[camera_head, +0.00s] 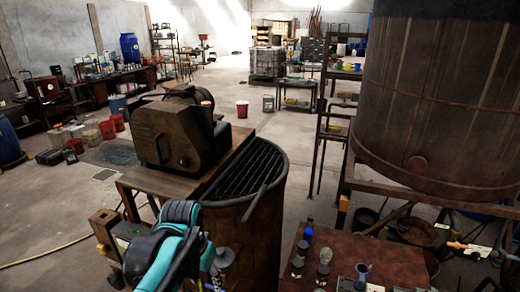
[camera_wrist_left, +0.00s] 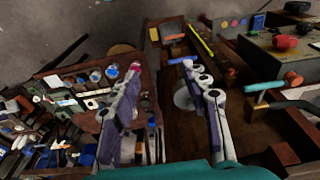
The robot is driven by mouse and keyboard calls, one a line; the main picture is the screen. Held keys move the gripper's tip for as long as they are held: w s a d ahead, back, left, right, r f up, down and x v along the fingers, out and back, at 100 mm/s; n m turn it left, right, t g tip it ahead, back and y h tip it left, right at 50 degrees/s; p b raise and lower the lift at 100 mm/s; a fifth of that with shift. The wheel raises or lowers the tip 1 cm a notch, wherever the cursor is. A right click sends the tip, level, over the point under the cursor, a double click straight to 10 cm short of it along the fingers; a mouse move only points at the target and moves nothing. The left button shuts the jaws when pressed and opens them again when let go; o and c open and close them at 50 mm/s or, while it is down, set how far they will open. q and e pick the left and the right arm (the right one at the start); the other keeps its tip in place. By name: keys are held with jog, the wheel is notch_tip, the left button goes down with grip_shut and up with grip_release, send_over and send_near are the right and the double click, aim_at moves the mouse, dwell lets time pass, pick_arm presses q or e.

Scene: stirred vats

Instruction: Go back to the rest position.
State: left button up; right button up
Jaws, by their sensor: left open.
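My left arm, teal and black, comes in at the bottom left of the head view. Its gripper (camera_head: 218,262) is low in that view, in front of the dark round vat (camera_head: 262,225), and partly hidden by the arm. In the left wrist view the two grey fingers of the left gripper (camera_wrist_left: 165,80) stand well apart. No object is held between them; a brown surface lies beyond. My right gripper is not in view.
A red-brown table (camera_head: 400,258) with small bottles and jars stands at the bottom right. A dark machine (camera_head: 175,135) sits behind the vat. A large rusty tank (camera_head: 440,90) fills the upper right. Open floor (camera_head: 50,210) lies at left.

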pick_arm(q)
jog(key=s+a+f+n+t+b, duration=0.2)
jog(key=s+f+b, duration=0.1)
jog(key=f+b, duration=1)
jog(key=s+a+f+n+t+b, duration=0.1)
jog(key=s+a+f+t+b, duration=0.1)
jog(key=f+b, duration=1.1)
notch_tip(320, 180, down, 5)
jog(key=shift+s+f+n+t+b, duration=0.1)
jog(key=shift+s+n+t+b, duration=0.3)
jog(key=shift+s+t, duration=0.6)
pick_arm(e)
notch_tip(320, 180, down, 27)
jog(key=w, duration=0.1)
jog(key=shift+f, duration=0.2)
pick_arm(q)
jog(key=shift+s, duration=0.1)
